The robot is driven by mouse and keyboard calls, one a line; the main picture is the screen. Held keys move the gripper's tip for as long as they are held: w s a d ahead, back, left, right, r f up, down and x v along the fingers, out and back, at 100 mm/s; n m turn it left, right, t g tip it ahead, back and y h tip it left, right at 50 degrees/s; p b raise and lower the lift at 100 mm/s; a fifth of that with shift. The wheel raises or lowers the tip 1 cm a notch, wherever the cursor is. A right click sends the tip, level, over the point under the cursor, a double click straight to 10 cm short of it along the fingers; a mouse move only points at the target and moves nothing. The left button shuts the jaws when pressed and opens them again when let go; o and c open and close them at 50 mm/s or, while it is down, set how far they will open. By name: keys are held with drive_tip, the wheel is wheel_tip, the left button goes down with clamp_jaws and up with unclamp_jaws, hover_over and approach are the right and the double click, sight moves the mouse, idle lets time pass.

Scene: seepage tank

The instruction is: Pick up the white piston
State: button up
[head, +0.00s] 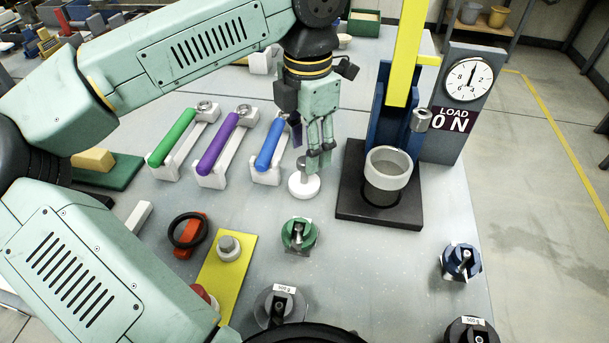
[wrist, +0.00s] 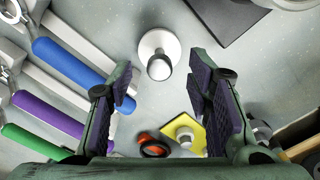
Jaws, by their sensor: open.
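The white piston (head: 304,186) stands on the grey table, left of the black base of the cylinder stand. It has a round white disc and an upright stem; its top shows just behind my gripper's fingers in the head view. My gripper (head: 320,160) points down above the piston, with its jaws apart and nothing between them. In the wrist view the white piston (wrist: 158,50) lies beyond the open fingertips (wrist: 160,75), roughly centred between them and not touched by them. In the head view the fingers partly cover the piston's stem.
Blue (head: 270,145), purple (head: 217,150) and green (head: 172,138) handled tools lie left of the piston. The clear cylinder (head: 388,168) on its black base (head: 350,207) stands close on the right. Bare table surrounds the piston.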

sight(304, 159)
drive_tip(key=shift+s+a+f+p, duration=0.15)
drive_tip(key=shift+f+p, duration=0.25)
drive_tip(key=shift+f, duration=1.45)
drive_tip(key=shift+a, duration=0.1)
drive_tip(key=shift+c, duration=0.6)
clamp_jaws()
